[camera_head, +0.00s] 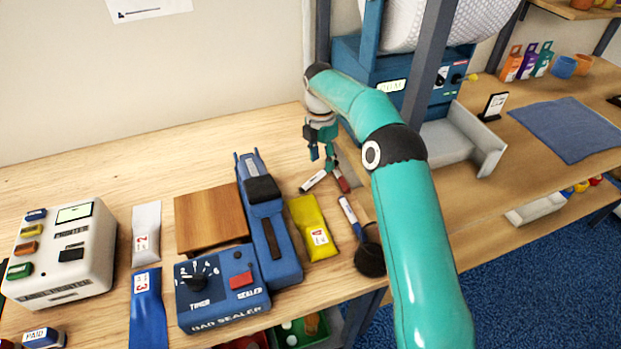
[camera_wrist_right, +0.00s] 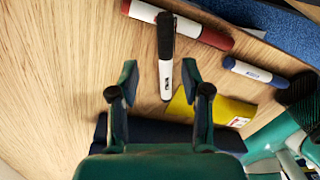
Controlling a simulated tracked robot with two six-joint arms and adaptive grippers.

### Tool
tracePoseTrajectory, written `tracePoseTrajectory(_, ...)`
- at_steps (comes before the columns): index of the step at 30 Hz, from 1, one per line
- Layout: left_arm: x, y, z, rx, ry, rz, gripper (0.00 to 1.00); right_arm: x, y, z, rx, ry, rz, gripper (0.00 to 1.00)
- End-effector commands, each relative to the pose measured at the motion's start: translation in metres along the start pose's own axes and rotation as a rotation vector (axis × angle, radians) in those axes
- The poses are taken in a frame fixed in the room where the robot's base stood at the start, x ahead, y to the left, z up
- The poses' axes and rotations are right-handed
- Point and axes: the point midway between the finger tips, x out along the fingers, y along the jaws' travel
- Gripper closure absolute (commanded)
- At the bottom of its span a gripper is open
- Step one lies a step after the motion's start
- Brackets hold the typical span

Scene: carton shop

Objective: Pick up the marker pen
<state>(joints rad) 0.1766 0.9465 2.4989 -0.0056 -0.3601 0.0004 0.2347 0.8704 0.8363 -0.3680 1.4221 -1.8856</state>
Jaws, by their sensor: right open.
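Several marker pens lie on the wooden bench. A white pen with a black cap (camera_head: 314,181) lies below my right gripper (camera_head: 322,152); in the right wrist view the same pen (camera_wrist_right: 166,80) shows lengthwise between the open fingertips (camera_wrist_right: 160,78). A red and white pen (camera_head: 341,180) lies beside it and crosses near its cap end in the wrist view (camera_wrist_right: 212,36). A blue and white pen (camera_head: 351,217) lies nearer the bench edge, and also shows in the wrist view (camera_wrist_right: 250,71). My right gripper is empty; its height above the pens is unclear. My left gripper is out of view.
A yellow packet (camera_head: 313,228) and a blue bag sealer (camera_head: 222,291) lie left of the pens. A dark round cup (camera_head: 370,258) stands by the bench's front edge. A blue machine (camera_head: 372,66) stands behind. Bare wood lies behind the packet.

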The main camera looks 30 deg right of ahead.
Motion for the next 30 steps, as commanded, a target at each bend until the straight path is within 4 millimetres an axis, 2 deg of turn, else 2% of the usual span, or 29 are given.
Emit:
tracePoseTrajectory(6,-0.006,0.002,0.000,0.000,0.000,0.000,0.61,0.030,-0.003,-0.001,-0.001,0.001,-0.004,0.52)
tracePoseTrajectory(15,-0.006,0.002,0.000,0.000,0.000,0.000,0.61,0.037,-0.002,-0.002,-0.001,0.000,-0.001,0.52)
tracePoseTrajectory(17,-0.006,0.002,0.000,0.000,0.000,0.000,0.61,0.037,-0.002,-0.002,-0.001,0.000,-0.002,0.59)
tracePoseTrajectory(24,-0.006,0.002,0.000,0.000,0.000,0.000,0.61,0.036,-0.002,-0.002,-0.002,0.000,-0.002,0.99)
tracePoseTrajectory(30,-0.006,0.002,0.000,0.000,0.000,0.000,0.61,0.036,-0.001,-0.002,-0.002,0.000,-0.002,1.00)
